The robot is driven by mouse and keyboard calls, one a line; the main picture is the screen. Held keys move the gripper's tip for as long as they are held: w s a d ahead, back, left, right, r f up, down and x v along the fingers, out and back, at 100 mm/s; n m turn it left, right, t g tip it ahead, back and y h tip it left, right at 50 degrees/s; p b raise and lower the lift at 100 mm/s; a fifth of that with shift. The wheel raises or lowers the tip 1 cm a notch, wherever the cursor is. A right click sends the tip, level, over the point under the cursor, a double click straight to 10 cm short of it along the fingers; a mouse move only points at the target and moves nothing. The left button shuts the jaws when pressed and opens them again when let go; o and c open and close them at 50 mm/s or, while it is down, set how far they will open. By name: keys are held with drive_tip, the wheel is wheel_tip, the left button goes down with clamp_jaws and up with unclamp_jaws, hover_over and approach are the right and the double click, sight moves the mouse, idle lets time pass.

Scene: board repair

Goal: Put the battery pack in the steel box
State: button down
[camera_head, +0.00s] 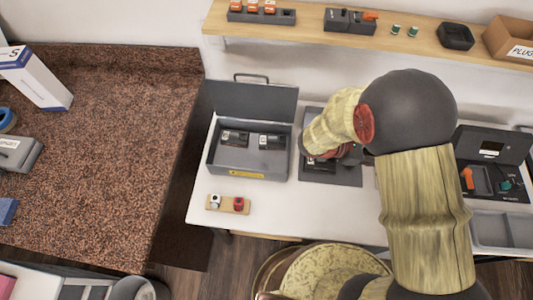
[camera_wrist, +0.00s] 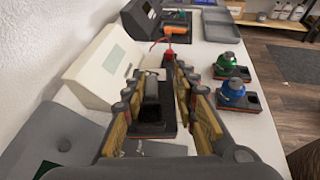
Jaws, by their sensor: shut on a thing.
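The steel box (camera_head: 228,166) stands left of my gripper in the head view, with its lid (camera_head: 255,101) raised. Two dark blocks with pale labels, which look like battery packs, lie inside it. My gripper (camera_wrist: 162,88) is shut on a dark block (camera_wrist: 152,98), seen between its two fingers in the wrist view; I take it to be the battery pack. In the head view my gripper (camera_head: 326,156) is low over a dark grey panel (camera_head: 343,178), right of the box, and my arm largely hides the held block. I cannot tell whether the block touches what is below it.
A small wooden stand (camera_head: 227,204) with a white and a red knob sits in front of the box. A dark open case (camera_head: 493,150) and a grey tray (camera_head: 490,228) are at the right. A shelf (camera_head: 310,31) runs above.

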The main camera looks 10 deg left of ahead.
drive_tip(key=s+a+f+m+g+y, duration=0.2)
drive_tip(key=s+a+m+g+y, duration=0.1)
drive_tip(key=s+a+m+g, duration=0.2)
drive_tip(key=s+a+f+m+g+y+b, duration=0.1)
drive_tip(key=s+a+m+g, duration=0.4)
drive_tip(key=s, duration=0.5)
drive_tip(key=s+a+f+m+g+y, duration=0.3)
drive_tip(key=s+a+m+g+y, duration=0.2)
drive_tip(key=s+m+g, duration=0.2)
drive_tip(key=shift+s+a+f+m, duration=0.35)
drive_tip(key=shift+m, duration=0.15)
drive_tip(key=s+a+r+m+t+y+b, duration=0.1)
drive_tip(key=s+a+r+m+t+y, duration=0.15)
drive_tip(key=a+m+y, duration=0.7)
drive_tip(key=s+a+r+m+t+y+b, duration=0.15)
drive_tip(key=a+r+m+y, duration=0.3)
drive_tip(key=a, duration=0.95)
drive_tip(key=w+a+r+m+t+y, duration=0.3)
drive_tip(key=w+a+r+m+t, duration=0.4)
drive_tip(key=a, duration=0.3)
drive_tip(key=w+d+f+b, duration=0.3)
drive_tip(key=w+f, duration=0.3)
drive_tip(key=w, duration=0.1)
drive_tip(key=w+d+f+b, duration=0.3)
drive_tip(key=w+f+b, duration=0.1)
drive_tip(key=w+f, duration=0.2)
drive_tip(key=shift+w+n+t+y, duration=0.3)
drive_tip(key=shift+w+n, duration=0.1)
drive_tip(key=shift+w, duration=0.3)
